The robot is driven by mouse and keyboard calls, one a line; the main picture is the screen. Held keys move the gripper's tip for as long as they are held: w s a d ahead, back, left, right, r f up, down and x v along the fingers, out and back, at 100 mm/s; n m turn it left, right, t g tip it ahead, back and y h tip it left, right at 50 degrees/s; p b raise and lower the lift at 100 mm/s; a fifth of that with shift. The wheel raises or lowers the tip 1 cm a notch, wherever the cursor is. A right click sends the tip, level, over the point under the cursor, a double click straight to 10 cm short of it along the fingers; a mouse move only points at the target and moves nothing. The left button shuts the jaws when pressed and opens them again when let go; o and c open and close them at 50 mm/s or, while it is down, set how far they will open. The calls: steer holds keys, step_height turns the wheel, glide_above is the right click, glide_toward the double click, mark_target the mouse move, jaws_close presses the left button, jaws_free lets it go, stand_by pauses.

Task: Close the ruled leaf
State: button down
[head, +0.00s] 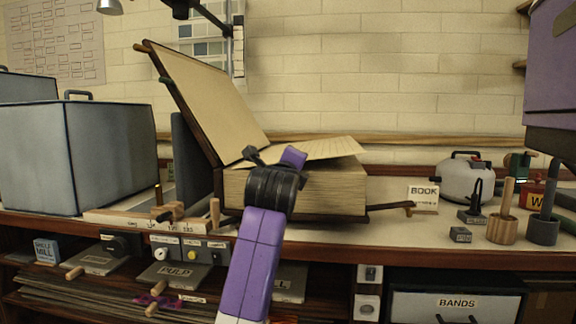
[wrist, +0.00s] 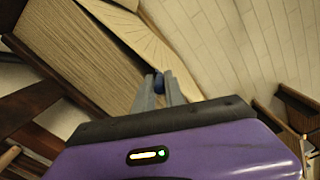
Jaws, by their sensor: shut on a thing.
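The ruled leaf (head: 325,148) is a pale sheet with fine lines, lying at a slight tilt over the thick page block (head: 335,190) of a large book. In the wrist view the leaf (wrist: 150,35) fans out beyond the fingers. My gripper (head: 291,158) is at the front of the leaf, above the page block; its fingers are hidden in the head view. In the wrist view my gripper (wrist: 158,90) is shut on a small dark blue knob (wrist: 158,82) at the leaf's edge. The book's board cover (head: 205,95) stands open, leaning left.
Grey boxes (head: 105,155) stand left of the book. A white kettle-like pot (head: 468,180), stamps and wooden pots crowd the right of the bench. A "BOOK" card (head: 423,197) stands close to the book. Handles and a switch panel (head: 190,250) line the front edge.

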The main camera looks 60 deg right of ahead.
steer(key=shift+f+b, duration=0.85)
steer(key=shift+f, duration=0.75)
steer(key=c, duration=1.4)
jaws_free()
steer(key=p+v, duration=0.1)
steer(key=v, duration=0.6)
steer(key=shift+s+a+p, duration=0.2)
steer(key=shift+a+p, duration=0.15)
steer(key=shift+p, duration=0.05)
